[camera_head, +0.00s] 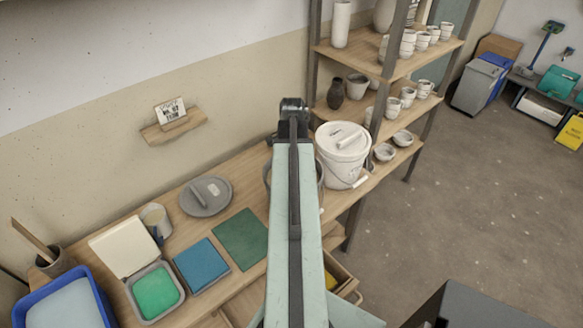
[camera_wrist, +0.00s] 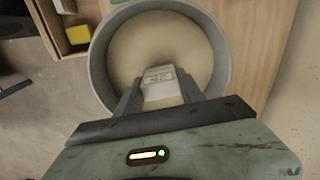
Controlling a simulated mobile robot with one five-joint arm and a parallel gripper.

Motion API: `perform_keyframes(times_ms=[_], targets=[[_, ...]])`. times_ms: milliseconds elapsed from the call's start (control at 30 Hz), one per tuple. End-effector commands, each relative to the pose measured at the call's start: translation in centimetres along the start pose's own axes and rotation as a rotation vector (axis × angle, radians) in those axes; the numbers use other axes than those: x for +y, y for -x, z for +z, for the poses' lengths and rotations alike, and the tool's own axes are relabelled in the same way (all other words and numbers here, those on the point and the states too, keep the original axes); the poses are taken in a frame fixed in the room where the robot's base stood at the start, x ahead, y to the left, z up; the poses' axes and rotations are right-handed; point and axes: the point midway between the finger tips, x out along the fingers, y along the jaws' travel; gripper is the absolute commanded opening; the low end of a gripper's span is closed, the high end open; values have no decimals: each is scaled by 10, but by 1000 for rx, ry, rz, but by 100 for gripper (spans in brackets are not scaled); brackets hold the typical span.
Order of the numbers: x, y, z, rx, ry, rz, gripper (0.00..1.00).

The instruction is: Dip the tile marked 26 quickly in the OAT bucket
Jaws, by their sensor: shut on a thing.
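My gripper (camera_wrist: 160,92) is shut on a pale tile (camera_wrist: 158,73) over the mouth of a round grey bucket (camera_wrist: 98,58). The tile has a small label, and its number is too blurred to read. The bucket holds beige glaze (camera_wrist: 135,42). The tile's lower end points into the bucket, and I cannot tell whether it touches the glaze. In the head view my arm hides the gripper, the tile and most of this bucket; only slivers of its rim show beside the arm. No OAT marking is readable.
A white lidded bucket (camera_head: 341,168) stands right of my arm. A grey lid (camera_head: 205,196), a green mat (camera_head: 241,239), a blue panel (camera_head: 201,265), a tray of green glaze (camera_head: 156,291) and a blue tub (camera_head: 62,302) are on the left. Shelves of pots stand behind.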

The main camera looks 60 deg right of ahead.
Motion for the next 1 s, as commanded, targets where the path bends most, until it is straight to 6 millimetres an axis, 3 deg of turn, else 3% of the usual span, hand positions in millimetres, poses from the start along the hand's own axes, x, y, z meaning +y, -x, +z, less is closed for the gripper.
perform_keyframes(times_ms=[33,233,1000], targets=[[0,-11,0,0,0,0,0],[0,-32,0,0,1,0,0],[-1,-43,1,0,2,0,0]])
